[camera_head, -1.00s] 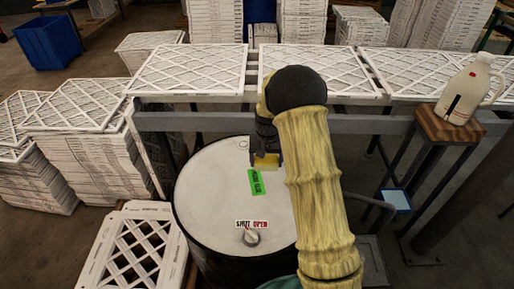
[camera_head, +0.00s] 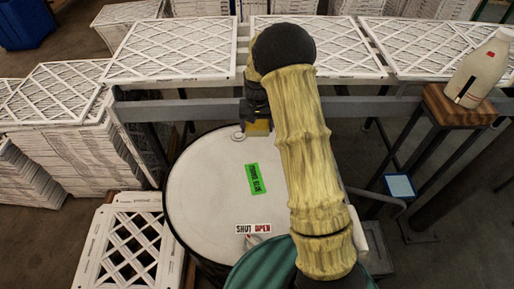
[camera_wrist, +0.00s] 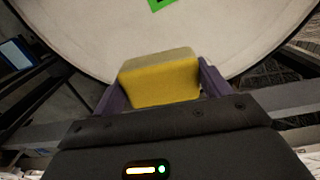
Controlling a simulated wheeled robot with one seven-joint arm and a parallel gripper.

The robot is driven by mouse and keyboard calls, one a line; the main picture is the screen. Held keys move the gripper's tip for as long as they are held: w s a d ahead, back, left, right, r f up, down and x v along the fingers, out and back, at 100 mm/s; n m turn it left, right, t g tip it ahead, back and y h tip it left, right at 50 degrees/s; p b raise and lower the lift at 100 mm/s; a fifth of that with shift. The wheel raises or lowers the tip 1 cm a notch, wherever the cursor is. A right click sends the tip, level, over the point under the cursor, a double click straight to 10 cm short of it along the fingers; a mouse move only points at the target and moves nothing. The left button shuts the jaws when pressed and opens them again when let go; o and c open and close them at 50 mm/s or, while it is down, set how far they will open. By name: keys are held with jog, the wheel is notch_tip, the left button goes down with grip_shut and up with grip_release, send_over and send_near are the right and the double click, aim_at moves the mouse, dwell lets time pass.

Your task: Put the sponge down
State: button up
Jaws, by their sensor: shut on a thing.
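The yellow sponge (camera_wrist: 160,80) with a greyish top layer sits between the two purple fingers of my gripper (camera_wrist: 155,90) in the wrist view. My gripper is shut on it. In the head view the sponge (camera_head: 258,127) shows as a small yellow patch, mostly hidden by my arm and wrist. It is near the far rim of the white drum lid (camera_head: 210,190). I cannot tell whether the sponge touches the lid or hangs above it.
A green label (camera_head: 254,179) and a SHUT/OPEN sign (camera_head: 253,229) lie on the lid. A grey rail (camera_head: 180,110) and boxed filters (camera_head: 170,48) stand behind. A jug (camera_head: 484,70) stands on a wooden stool (camera_head: 460,105) at right. Much of the lid is bare.

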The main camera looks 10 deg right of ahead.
jog(key=shift+s+a, duration=0.15)
jog(key=shift+s, duration=0.25)
jog(key=p, duration=0.2)
send_over(257, 152)
notch_tip(257, 152, down, 6)
jog(key=shift+w+f, duration=0.1)
jog(key=shift+f+p, duration=0.45)
jog(key=shift+f, duration=1.4)
jog(key=shift+f, duration=0.15)
jog(key=o, duration=1)
jog(key=shift+o, duration=0.2)
jog(key=shift+r, duration=0.2)
